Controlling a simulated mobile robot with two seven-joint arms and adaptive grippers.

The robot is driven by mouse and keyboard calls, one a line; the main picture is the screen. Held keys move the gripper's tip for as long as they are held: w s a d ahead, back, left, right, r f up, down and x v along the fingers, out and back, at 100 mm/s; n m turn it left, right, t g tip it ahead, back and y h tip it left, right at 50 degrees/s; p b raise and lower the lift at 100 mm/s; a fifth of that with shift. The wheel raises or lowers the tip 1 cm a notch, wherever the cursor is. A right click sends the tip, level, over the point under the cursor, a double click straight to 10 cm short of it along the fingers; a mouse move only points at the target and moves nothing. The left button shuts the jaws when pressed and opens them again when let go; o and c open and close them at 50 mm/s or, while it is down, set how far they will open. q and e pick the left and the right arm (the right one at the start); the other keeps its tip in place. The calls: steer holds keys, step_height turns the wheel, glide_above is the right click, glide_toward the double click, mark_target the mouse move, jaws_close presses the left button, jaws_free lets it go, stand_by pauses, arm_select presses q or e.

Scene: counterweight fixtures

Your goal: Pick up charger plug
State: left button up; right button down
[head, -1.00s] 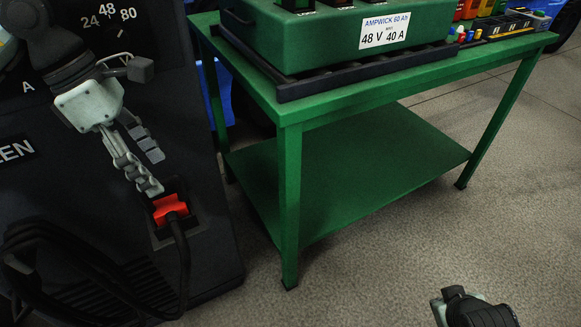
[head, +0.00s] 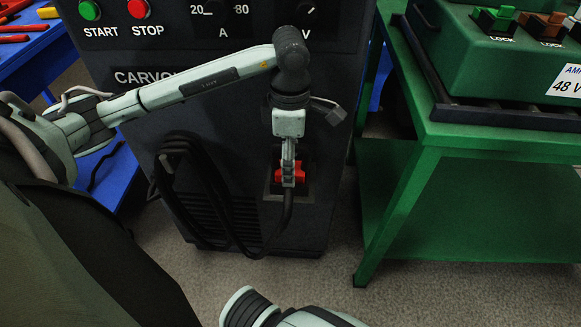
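The red charger plug (head: 280,172) sits in a recessed socket low on the front of the dark charger cabinet (head: 235,125). A black cable runs down from the plug and loops to the left. My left gripper (head: 288,178) points down over the plug, its fingers in front of the red body. The fingers line up edge-on and hide part of the plug, so I cannot tell whether they are closed on it. My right gripper is not in view; only a piece of my arm shows at the bottom.
A green table (head: 470,142) stands to the right, carrying a green battery unit (head: 490,62) in a dark tray. A blue table (head: 55,45) with red tools is at the left. Start and stop buttons are above on the cabinet. Floor is open between the cabinet and green table.

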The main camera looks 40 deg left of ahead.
arm_select(q)
steer(key=shift+f, duration=0.25)
steer(key=c, duration=1.3)
steer(key=shift+c, duration=0.4)
steer(key=shift+w+r, duration=0.1)
steer(key=shift+r, duration=0.1)
